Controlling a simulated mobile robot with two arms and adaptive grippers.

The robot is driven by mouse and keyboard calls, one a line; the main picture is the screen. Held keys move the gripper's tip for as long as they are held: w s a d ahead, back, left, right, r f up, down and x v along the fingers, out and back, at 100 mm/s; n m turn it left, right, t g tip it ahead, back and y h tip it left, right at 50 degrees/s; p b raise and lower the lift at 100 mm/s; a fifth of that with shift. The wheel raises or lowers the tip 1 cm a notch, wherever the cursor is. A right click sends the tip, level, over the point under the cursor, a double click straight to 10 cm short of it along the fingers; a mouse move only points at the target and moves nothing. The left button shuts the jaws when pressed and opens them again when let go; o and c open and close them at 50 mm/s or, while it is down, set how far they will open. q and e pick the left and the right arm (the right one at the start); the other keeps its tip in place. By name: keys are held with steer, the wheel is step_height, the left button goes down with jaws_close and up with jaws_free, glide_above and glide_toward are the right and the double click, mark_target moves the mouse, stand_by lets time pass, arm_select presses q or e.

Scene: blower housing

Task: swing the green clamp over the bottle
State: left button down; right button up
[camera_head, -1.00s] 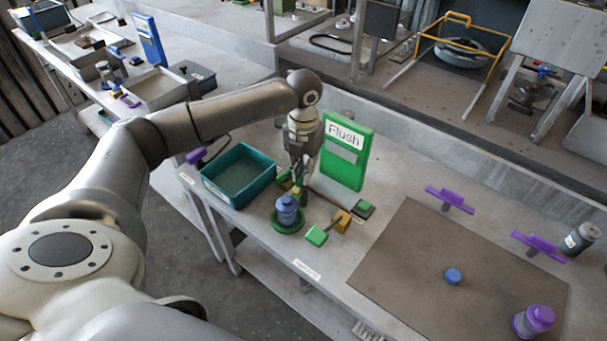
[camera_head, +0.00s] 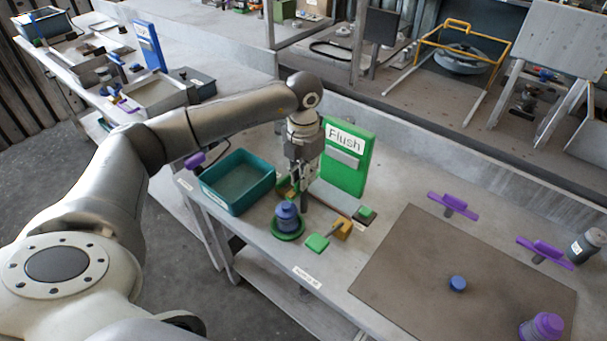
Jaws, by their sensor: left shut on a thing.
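The blue bottle (camera_head: 287,218) stands upright in a round green holder (camera_head: 289,237) near the table's front edge. A green clamp with a yellow part (camera_head: 286,188) is just behind the bottle, partly hidden by my left gripper. My left gripper (camera_head: 301,203) points down there, behind the bottle, and is shut on this clamp; the contact itself is small and partly hidden. A second clamp, with a green pad (camera_head: 318,243) and an orange base (camera_head: 342,228), lies to the right of the bottle, its pad apart from it. My right gripper is not in view.
A teal bin (camera_head: 239,182) stands left of the bottle. A green "Flush" board (camera_head: 348,158) stands behind my gripper.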

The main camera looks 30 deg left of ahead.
arm_select(q)
steer(key=c, duration=1.5)
jaws_free()
steer(key=shift+r, duration=0.15)
step_height(320, 180, up, 12)
